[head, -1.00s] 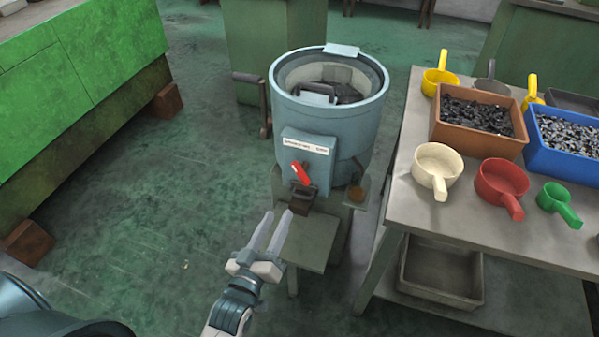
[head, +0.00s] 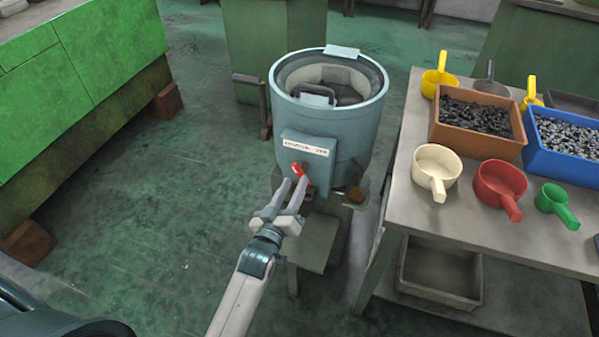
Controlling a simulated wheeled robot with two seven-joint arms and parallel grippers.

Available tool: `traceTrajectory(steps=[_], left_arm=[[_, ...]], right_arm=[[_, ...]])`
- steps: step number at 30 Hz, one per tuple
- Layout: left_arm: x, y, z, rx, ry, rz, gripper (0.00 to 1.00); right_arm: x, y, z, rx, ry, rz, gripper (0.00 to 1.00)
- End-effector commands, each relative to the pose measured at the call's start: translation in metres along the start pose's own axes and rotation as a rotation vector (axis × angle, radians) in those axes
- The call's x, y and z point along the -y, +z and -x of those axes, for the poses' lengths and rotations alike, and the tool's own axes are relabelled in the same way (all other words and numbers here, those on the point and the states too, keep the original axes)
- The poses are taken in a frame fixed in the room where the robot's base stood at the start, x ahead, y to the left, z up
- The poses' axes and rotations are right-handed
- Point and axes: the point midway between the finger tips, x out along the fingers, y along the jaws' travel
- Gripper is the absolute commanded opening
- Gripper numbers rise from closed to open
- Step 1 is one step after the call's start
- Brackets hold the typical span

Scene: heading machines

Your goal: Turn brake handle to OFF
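The brake handle (head: 298,169) is a short red lever on the front box of a round blue-grey machine (head: 330,118). Its upper end shows at the box's left part, under a white label (head: 305,148) too small to read. My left gripper (head: 293,181) is right at the handle, its two fingers pointing up at it with a gap between them. The right finger covers the handle's lower part; I cannot tell whether it touches. My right gripper is not in view.
A grey table (head: 408,210) on the right holds scoops, an orange bin (head: 480,142) and a blue bin (head: 568,172). A green cabinet (head: 80,70) stands at left. The floor between cabinet and machine is clear.

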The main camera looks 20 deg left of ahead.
Motion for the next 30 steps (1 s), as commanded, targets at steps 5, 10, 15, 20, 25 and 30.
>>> traceTrajectory(steps=[5,10,15,20,25,30], left_arm=[[0.0,-0.001,-0.029,-0.001,0.0,0.0,0.36],[0.0,0.0,-0.045,-0.001,0.0,-0.001,0.36],[0.0,0.0,-0.052,-0.001,0.0,-0.001,0.36],[0.0,0.0,-0.052,-0.001,0.0,-0.001,0.36],[0.0,0.0,-0.052,0.0,0.0,0.0,0.22],[0.0,0.0,-0.052,0.0,0.0,0.0,0.0]], right_arm=[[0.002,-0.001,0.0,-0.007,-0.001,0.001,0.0],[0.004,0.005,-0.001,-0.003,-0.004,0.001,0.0],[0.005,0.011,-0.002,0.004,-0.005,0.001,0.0],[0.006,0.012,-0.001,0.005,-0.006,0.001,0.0],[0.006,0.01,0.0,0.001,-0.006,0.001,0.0],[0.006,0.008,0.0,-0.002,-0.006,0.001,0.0]])
